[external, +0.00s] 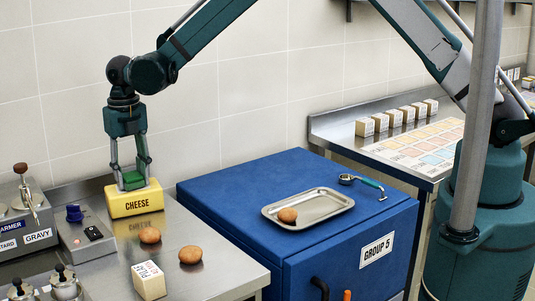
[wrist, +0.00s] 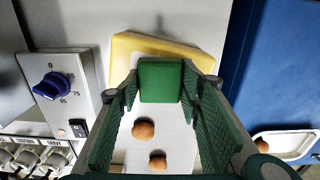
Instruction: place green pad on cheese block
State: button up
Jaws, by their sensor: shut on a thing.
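The yellow cheese block (external: 136,200), marked CHEESE, sits on the steel counter at the left; it also shows in the wrist view (wrist: 124,48). The green pad (external: 133,180) is at the top of the block, near its middle; whether it touches the block or hangs just above it I cannot tell. In the wrist view the pad (wrist: 161,81) is a green square between the fingertips. My gripper (external: 131,183) points down over the block and is shut on the pad. Part of the block's top is hidden by the pad and fingers.
Two brown balls (external: 150,235) (external: 190,254) and a white-labelled block (external: 149,281) stand in front of the cheese block. A control box with a blue knob (external: 74,213) is at its left. A blue cabinet (external: 225,198) at right carries a metal tray (external: 333,204) with another ball (external: 287,215).

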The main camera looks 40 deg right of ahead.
aim_at(132, 175)
jog(key=shift+f, duration=0.2)
jog(key=o, duration=0.8)
jog(key=shift+c, duration=0.2)
jog(key=shift+r, duration=0.15)
notch_tip(132, 175, up, 12)
dwell(0.4)
dwell(0.5)
jog(key=shift+d+r, duration=0.1)
jog(key=shift+r, duration=0.05)
